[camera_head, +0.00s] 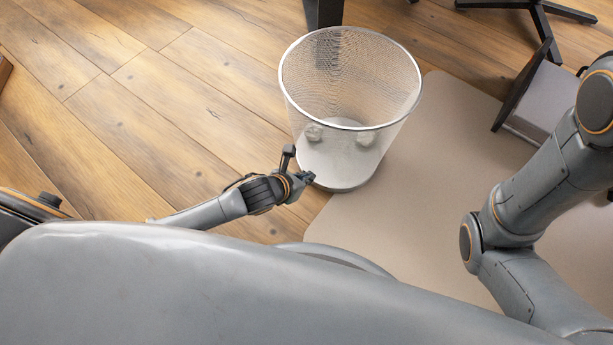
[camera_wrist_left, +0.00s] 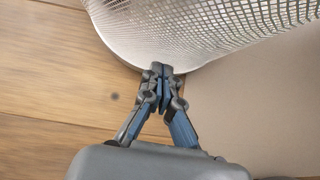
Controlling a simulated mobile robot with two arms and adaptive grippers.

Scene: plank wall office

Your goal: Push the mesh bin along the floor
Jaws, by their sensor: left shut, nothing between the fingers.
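The mesh bin (camera_head: 352,95) stands upright on the floor, a round silver wire bin with a bright rim and a pale solid base. Two crumpled pale lumps lie inside it. It also fills the top of the left wrist view (camera_wrist_left: 200,30). My left gripper (camera_head: 309,177) is low beside the near left side of the bin's base. In the left wrist view the left gripper (camera_wrist_left: 162,72) is shut and empty, its fingertips at the base's lower edge; I cannot tell whether they touch it. My right gripper is out of view; only my right arm shows at the right.
The bin stands at the left edge of a beige mat (camera_head: 440,150) on a wood plank floor (camera_head: 150,110). A dark table or desk leg (camera_head: 324,12) is just behind the bin. A dark-framed grey object (camera_head: 540,95) and a chair base (camera_head: 540,18) are at the right.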

